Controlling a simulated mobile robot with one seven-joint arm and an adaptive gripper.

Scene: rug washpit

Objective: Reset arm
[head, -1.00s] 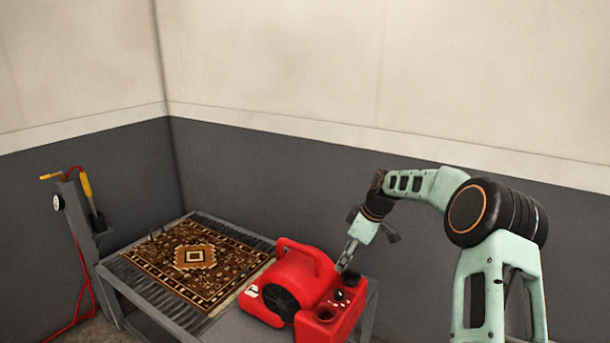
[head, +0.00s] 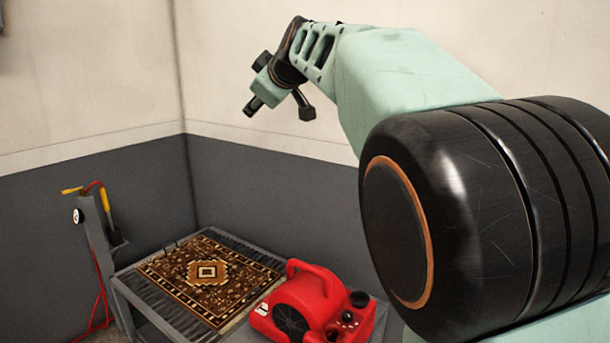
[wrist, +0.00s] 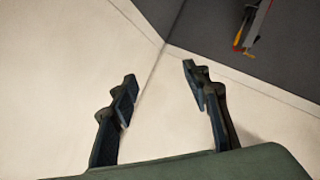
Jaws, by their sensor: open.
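My gripper (wrist: 160,90) is open in the wrist view, with its two dark fingers apart and nothing between them. In the head view my arm is raised and folded, and its end is high above the table in front of the pale wall. The gripper's fingers are hard to make out there. The wrist view looks toward the wall corner and the grey lower wall band.
A grey slatted table (head: 165,298) holds a patterned rug (head: 240,283) and a red blower (head: 318,300) with a black fan grille. A grey post (head: 97,235) with yellow-handled tools and a red hose stands at left. The air above the table is clear.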

